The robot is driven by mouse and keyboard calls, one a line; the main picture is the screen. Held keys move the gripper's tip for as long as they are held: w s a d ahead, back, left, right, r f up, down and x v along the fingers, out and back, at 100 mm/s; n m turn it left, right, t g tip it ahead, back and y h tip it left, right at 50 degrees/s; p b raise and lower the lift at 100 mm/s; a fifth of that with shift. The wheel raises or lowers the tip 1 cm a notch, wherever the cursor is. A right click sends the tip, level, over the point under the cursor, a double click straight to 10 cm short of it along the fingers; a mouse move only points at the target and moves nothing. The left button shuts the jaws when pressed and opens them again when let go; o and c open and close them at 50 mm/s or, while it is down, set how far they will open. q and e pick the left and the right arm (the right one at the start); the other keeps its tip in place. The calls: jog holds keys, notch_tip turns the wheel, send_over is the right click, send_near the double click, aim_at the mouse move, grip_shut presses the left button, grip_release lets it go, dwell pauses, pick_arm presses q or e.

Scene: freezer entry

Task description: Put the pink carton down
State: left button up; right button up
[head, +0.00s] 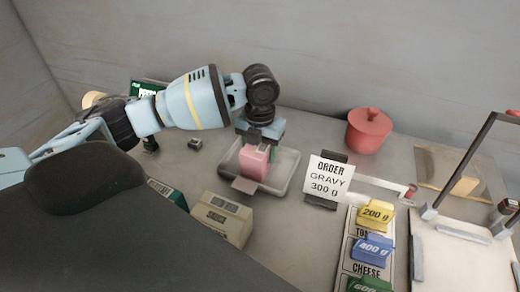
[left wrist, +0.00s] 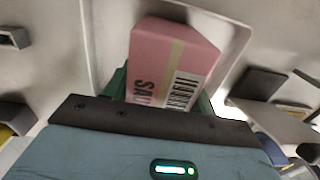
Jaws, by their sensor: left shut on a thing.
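The pink carton (head: 254,166) is at the grey tray (head: 289,180) in the head view, within the tray's outline. My left gripper (head: 262,145) is above it, pointing down and shut on it. In the left wrist view the pink carton (left wrist: 172,58) fills the space past the gripper. It shows a pale stripe, a barcode and dark letters, partly cut off. Green finger parts show at its sides. The tray's rim also shows in that view (left wrist: 234,45). I cannot tell whether the carton's bottom touches the tray floor. My right gripper is not in view.
A beige carton (head: 222,218) stands front left of the tray. An order card reading gravy 300 g (head: 328,178) stands to its right. A red lidded pot (head: 369,131) is behind the card. Yellow, blue and green weight tags (head: 376,215) stand at front right.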

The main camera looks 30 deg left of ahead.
pick_arm(q)
jog(key=o, duration=1.3)
jog(key=shift+f, duration=0.1)
jog(key=shift+c, duration=0.2)
notch_tip(320, 180, up, 12)
jog(key=shift+r, duration=0.15)
